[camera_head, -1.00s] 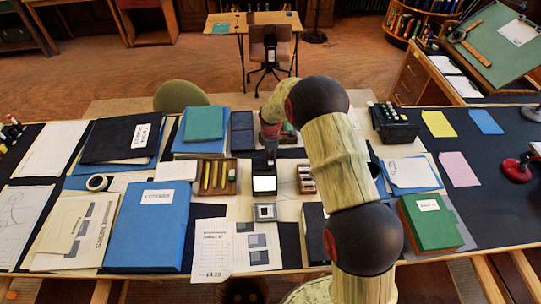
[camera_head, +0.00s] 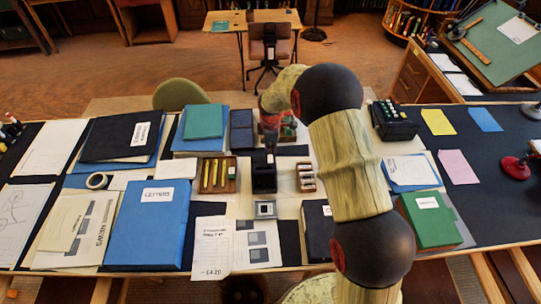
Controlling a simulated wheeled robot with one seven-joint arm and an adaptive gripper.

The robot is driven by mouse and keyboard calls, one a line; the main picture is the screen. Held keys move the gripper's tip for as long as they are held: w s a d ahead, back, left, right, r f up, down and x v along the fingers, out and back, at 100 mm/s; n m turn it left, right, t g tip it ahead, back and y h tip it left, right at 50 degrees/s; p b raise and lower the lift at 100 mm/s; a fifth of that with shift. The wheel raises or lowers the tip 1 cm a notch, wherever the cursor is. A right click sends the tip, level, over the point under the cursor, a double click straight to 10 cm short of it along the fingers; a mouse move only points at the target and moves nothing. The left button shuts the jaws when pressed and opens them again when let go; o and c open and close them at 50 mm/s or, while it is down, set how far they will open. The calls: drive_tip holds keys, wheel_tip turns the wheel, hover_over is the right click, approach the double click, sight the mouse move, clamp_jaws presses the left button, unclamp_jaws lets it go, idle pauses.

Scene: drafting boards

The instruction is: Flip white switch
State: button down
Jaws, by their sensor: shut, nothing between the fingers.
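A small pale square plate with a grey centre (camera_head: 265,209) lies on the table in front of a black box (camera_head: 264,182); it may be the white switch, but its lever and position are too small to tell. The black box's front face is dark. My gripper (camera_head: 271,143) is shut and empty, pointing down just behind the top of the black box. My arm comes in from the right, and the fingertips are small and dark against the box, so contact cannot be told.
A wooden pencil tray (camera_head: 217,190) stands left of the box, and a small tray of pale items (camera_head: 306,177) stands right. A blue folder (camera_head: 147,226), a green box (camera_head: 430,222) and a black keyed device (camera_head: 392,121) crowd the table. Papers lie around the plate.

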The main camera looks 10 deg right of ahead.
wheel_tip(320, 180, up, 6)
drive_tip(key=shift+s, duration=0.35)
